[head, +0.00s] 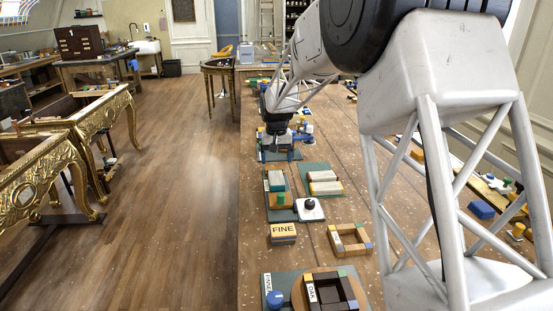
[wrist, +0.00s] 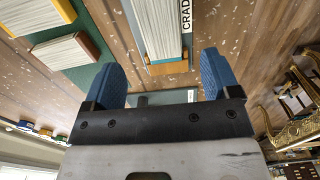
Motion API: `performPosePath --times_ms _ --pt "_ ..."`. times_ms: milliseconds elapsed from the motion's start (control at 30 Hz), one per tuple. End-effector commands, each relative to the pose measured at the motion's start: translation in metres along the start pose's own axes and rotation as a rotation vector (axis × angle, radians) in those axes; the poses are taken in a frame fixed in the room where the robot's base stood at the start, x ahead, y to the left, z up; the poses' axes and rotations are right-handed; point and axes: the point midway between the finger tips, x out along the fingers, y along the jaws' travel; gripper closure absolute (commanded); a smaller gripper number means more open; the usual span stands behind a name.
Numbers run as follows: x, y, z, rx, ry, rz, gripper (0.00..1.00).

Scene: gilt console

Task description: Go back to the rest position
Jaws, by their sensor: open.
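My gripper (head: 279,156) hangs over the long wooden bench in the head view, above a dark green mat near the bench's left edge. In the wrist view its two blue fingers (wrist: 160,72) stand wide apart with nothing held between them. Beyond the fingers, a pale ridged block (wrist: 158,28) lies in a wooden holder beside a label reading "CRAD", the rest cut off. The surface directly below the fingers is partly hidden by the gripper body.
Gilt console frames (head: 40,180) stand at left. The floor (head: 180,210) between is clear.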

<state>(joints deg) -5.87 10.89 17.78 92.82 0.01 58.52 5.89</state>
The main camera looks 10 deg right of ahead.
Motion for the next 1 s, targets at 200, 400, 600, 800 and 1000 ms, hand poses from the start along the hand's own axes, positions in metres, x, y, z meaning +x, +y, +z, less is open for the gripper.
performPosePath --times_ms 200,400,600,800,1000 --pt "0.000 0.000 0.000 0.000 0.000 0.000 0.18" --pt "0.000 0.000 0.000 0.000 0.000 0.000 0.18" --pt "-0.006 0.002 0.007 0.001 0.005 0.000 0.18" --pt "-0.025 0.010 0.033 0.002 0.019 -0.001 0.18" --pt "-0.051 0.022 0.078 0.003 0.039 -0.002 0.18"
